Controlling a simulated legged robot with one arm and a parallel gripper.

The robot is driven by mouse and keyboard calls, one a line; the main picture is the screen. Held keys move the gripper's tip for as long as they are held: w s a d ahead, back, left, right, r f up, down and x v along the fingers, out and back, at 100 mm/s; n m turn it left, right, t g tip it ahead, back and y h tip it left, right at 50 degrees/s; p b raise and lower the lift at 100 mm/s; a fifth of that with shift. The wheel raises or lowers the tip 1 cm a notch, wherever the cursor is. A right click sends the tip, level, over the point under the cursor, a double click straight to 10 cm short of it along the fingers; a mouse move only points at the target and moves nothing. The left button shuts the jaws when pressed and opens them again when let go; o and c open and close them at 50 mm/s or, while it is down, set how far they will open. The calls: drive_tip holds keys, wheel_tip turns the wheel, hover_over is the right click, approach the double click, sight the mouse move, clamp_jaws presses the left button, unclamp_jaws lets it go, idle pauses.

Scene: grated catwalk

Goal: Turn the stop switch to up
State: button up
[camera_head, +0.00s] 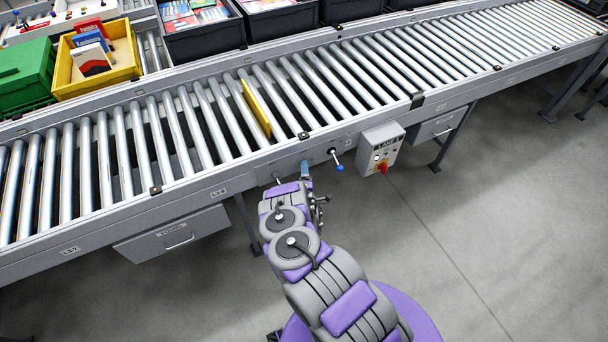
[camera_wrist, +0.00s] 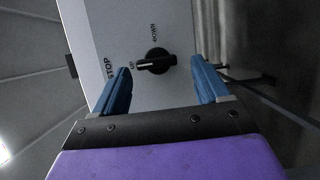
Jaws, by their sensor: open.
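The stop switch is a black rotary knob (camera_wrist: 155,62) on a pale grey panel (camera_wrist: 165,22) in the wrist view. Its bar lies roughly level in the picture, with a pale mark toward the left. The word STOP is printed left of it, a small label sits beside the knob, and another is above. My gripper (camera_wrist: 160,66) is open, with one blue finger on each side of the knob. Gaps show on both sides; whether the tips reach past the knob is unclear. In the head view my gripper (camera_head: 292,175) is at the conveyor's side rail, and the knob cannot be made out.
A roller conveyor (camera_head: 170,135) crosses the view, with a yellow piece (camera_head: 256,108) on it. Right of my gripper are a blue-tipped lever (camera_head: 338,165) and a grey control box (camera_head: 381,149) with a red knob. A drawer (camera_head: 172,235) hangs at left. The floor at right is clear.

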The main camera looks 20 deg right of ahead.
drive_tip(key=shift+s, duration=0.1)
drive_tip(key=b+v, duration=0.2)
drive_tip(key=v, duration=1.5)
drive_tip(key=shift+a, duration=0.2)
idle(0.6)
